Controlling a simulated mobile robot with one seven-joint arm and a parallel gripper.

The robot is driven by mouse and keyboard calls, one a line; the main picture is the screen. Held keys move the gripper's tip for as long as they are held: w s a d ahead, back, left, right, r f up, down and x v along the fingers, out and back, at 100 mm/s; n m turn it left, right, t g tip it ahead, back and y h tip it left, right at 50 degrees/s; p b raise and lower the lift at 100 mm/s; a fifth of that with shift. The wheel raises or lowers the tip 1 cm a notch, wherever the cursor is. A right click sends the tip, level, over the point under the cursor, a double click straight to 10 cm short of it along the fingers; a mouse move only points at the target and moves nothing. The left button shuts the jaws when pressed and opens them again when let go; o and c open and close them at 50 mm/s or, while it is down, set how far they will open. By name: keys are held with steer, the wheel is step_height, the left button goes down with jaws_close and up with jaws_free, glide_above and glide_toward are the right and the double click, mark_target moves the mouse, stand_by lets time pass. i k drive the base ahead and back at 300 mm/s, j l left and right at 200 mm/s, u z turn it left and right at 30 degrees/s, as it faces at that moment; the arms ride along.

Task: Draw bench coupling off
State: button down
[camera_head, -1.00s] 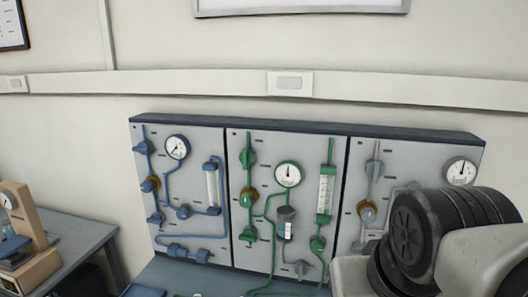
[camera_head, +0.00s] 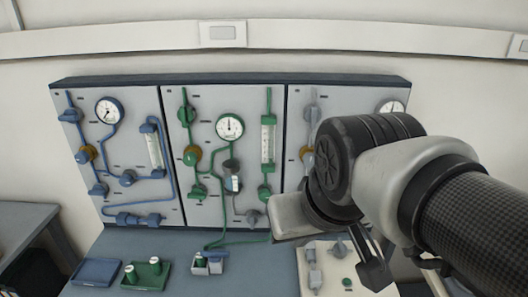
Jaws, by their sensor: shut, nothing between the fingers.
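The green line (camera_head: 236,242) runs from the middle panel down to the bench, near a small grey block (camera_head: 200,268) with fittings standing in it. I cannot tell for sure which of these parts is the bench coupling. My gripper (camera_head: 374,272) shows as dark fingers below my wrist, above the light plate. It is shut and empty. My arm hides most of the right panel and part of the bench.
The wall panel holds a blue section (camera_head: 115,205), a green section (camera_head: 180,215) and a grey section. A blue tray (camera_head: 97,284) and a green tray (camera_head: 130,284) with green-and-white pieces lie at the bench's left. Bench between trays and panel is mostly clear.

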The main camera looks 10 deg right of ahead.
mark_target(311, 255)
steer(key=z, duration=0.65)
steer(key=k+l+u, duration=0.2)
steer(key=j+z, duration=0.3)
steer(key=j, duration=0.15)
steer(key=j+z, duration=0.3)
steer(key=j, duration=0.15)
